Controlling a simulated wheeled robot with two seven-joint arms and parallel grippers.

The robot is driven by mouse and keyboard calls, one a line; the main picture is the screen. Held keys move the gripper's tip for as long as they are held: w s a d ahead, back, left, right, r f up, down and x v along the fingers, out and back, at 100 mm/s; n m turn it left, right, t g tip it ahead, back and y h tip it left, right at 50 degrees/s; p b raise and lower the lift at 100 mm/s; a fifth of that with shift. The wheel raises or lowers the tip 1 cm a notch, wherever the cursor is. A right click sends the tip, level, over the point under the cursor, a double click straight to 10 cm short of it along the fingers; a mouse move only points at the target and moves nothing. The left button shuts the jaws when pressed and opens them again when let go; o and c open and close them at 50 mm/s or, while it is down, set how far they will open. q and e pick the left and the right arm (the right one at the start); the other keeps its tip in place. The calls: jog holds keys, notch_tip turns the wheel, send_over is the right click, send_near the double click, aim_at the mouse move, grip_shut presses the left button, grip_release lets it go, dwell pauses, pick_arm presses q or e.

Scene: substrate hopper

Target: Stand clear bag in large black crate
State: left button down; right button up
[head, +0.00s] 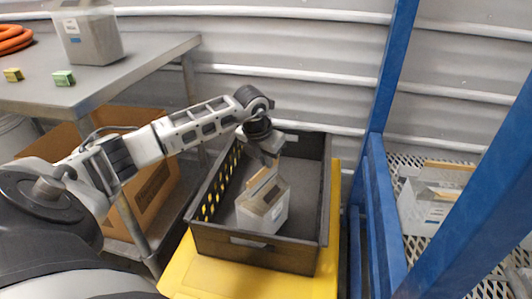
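The large black crate (283,256) stands on a yellow surface at centre, with a perforated left wall. A clear bag (262,205) with grey contents and a brown patch near its top is inside the crate, leaning a little. My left gripper (269,163) reaches down into the crate from the upper left, at the bag's top edge. Its fingers appear shut on the bag's top, though they are small and partly hidden. The bag's underside is hidden, so I cannot tell whether it touches the crate floor. My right gripper is not in view.
A grey table (150,55) at left holds another bag (88,38), small yellow and green blocks and an orange hose. A cardboard box (150,190) sits below. Blue posts (390,75) and a mesh shelf with a white bag (425,205) stand right of the crate.

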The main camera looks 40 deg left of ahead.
pick_arm(q)
jog(key=c, duration=1.6)
grip_release()
jog(key=shift+c, duration=0.2)
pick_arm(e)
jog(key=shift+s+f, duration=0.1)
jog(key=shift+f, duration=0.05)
pick_arm(q)
jog(key=shift+r, duration=0.15)
